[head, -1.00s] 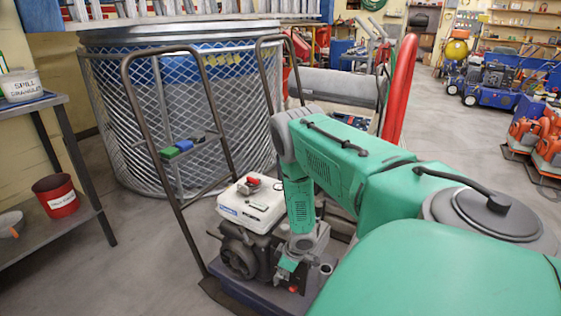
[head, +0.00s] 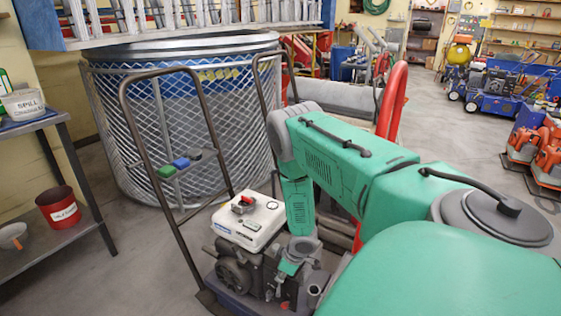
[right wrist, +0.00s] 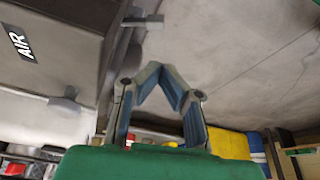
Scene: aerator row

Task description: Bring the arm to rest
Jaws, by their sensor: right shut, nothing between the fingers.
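My right arm (head: 345,165) is green and grey, reaches in from the lower right and bends down at a grey joint. Its right gripper (head: 287,269) is low in the head view, small and dark, in front of or beside an engine (head: 250,262) with a white tank; I cannot tell if they touch. In the right wrist view the gripper (right wrist: 155,76) shows better: its two fingers come together at the tips, with nothing between them. My left gripper is not in view.
The engine is on a machine with a tall looped handle (head: 155,130). A mesh cage (head: 195,135) stands behind it. A shelf with a red bucket (head: 62,208) is at left. A red curved part (head: 398,100) rises beyond my arm. Open floor (head: 450,130) lies at right.

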